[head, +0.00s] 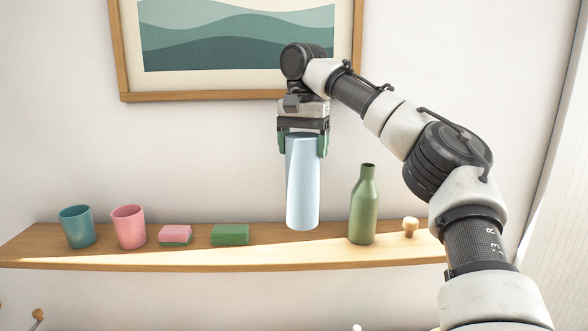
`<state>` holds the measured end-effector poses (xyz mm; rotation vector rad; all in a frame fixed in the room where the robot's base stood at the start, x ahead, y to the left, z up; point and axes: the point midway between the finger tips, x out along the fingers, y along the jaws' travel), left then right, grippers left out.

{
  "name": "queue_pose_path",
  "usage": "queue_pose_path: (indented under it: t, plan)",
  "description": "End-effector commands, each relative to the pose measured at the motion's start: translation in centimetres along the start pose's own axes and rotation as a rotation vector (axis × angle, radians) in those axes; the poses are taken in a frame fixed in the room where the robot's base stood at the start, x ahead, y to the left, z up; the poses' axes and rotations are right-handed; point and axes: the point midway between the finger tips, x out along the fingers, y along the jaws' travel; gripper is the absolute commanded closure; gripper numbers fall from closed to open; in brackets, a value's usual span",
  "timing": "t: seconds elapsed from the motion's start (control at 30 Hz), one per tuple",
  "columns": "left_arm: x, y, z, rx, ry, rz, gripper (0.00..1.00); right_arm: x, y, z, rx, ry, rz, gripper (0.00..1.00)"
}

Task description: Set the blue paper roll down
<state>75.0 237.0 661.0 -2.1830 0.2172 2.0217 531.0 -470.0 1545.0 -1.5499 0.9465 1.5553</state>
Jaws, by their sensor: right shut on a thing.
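The blue paper roll (301,190) is a pale blue upright cylinder in the middle of the head view. My right gripper (303,145) points down and is shut on the roll's upper end, with a green-padded finger on each side. The roll's lower end appears over the wooden shelf (330,252), between the green sponge and the green bottle. I cannot tell for sure whether its bottom touches the shelf or hangs a little above it. My left gripper is not in view.
On the shelf stand a teal cup (76,227), a pink cup (129,227), a pink sponge (175,235), a green sponge (230,235), a green bottle (363,207) and a small wooden knob (410,226). A framed picture (235,96) hangs behind. The shelf's front strip is bare.

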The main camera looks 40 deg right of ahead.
Motion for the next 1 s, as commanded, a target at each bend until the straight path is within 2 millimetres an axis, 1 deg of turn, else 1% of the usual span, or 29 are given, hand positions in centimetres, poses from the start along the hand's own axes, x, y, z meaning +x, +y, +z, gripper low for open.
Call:
queue_pose_path:
  t: [0.03, 0.1, 0.2, 0.27, 0.43, 0.47, 0.5, 0.6, 0.97, 1.0]
  plan:
    - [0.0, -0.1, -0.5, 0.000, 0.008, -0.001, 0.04, 0.6, -0.8, -0.2, 0.000, -0.003, 0.002, 0.62]
    - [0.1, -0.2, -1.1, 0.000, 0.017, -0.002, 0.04, 1.0, -1.6, -0.6, 0.000, -0.002, 0.001, 0.62]
    - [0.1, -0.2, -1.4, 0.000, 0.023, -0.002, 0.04, 1.4, -2.2, -0.8, 0.000, -0.001, 0.000, 0.62]
    - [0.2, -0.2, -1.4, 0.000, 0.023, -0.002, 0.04, 1.6, -2.4, -0.9, 0.000, -0.001, 0.000, 0.62]
    - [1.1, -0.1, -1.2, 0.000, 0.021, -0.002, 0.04, 4.3, -2.3, -0.9, 0.000, -0.003, 0.002, 0.62]
    - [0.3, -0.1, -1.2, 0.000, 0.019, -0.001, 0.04, 4.0, -2.3, -1.0, 0.001, 0.000, 0.002, 0.62]
    - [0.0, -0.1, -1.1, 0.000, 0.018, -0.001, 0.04, 4.4, -2.3, -1.0, 0.000, 0.000, 0.002, 0.62]
    - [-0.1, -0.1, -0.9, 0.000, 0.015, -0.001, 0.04, 5.3, -2.3, -0.9, 0.001, 0.000, 0.000, 0.62]
    - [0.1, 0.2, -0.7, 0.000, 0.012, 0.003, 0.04, 5.9, -2.4, -0.9, 0.001, -0.001, 0.000, 0.62]
    - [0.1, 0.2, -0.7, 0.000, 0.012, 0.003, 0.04, 5.9, -2.4, -0.9, 0.001, 0.000, 0.000, 0.22]
